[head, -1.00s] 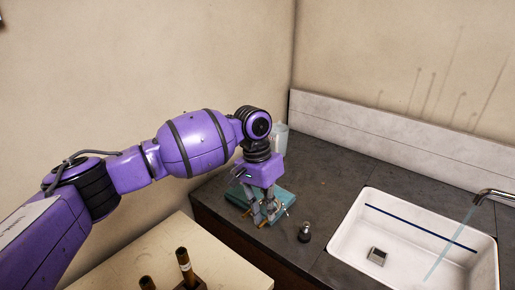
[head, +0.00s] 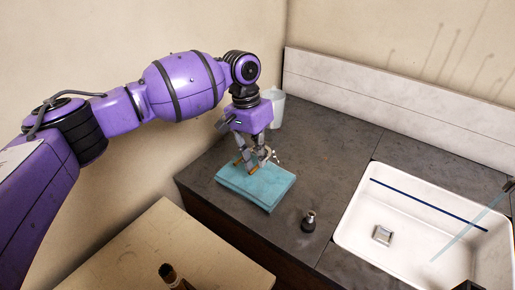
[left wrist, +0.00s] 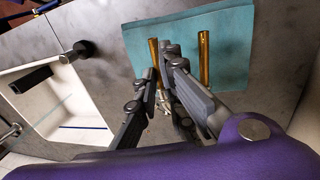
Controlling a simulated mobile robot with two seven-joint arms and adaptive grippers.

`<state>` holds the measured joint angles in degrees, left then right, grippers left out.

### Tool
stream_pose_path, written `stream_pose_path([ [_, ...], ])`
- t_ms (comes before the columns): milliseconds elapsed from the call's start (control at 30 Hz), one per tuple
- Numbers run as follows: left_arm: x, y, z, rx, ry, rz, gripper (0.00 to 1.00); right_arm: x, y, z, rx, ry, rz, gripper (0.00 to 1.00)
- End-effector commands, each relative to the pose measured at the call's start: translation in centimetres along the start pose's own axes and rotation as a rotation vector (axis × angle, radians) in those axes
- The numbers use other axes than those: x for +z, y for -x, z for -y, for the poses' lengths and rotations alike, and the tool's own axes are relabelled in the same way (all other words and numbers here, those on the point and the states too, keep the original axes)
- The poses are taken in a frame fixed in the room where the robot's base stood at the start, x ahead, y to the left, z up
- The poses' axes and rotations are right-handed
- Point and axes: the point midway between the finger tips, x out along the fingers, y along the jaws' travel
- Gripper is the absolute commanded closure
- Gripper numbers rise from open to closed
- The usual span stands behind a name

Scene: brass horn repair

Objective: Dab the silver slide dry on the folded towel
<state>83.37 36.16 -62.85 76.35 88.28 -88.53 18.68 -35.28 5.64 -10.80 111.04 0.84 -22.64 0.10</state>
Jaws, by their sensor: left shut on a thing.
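My left gripper (head: 257,160) is shut on the slide and holds it over the back part of the folded towel. In the head view the slide shows only as small brass-coloured and silvery bits at the fingertips. In the left wrist view two brass-coloured tubes of the slide (left wrist: 204,58) run over the towel, with a small silvery part between the fingers. The fingers hide much of it. The teal folded towel (head: 257,187) lies flat on the dark counter. I cannot tell whether the slide touches it. My right gripper is not in view.
A pale cup (head: 275,108) stands behind the gripper near the wall. A wooden bench (head: 150,245) is in front.

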Motion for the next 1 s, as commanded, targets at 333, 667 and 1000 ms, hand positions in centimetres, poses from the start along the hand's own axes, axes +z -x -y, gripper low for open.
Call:
stream_pose_path([
  [333,0.0,-3.8,0.7,0.003,-0.001,0.004,1.0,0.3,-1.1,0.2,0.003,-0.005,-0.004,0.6],
  [667,-0.1,-5.2,1.0,0.0,-0.001,-0.001,1.0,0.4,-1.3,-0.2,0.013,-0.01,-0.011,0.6],
  [1000,-0.1,-5.2,1.0,-0.001,-0.001,-0.002,1.0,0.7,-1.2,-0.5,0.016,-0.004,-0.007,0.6],
])
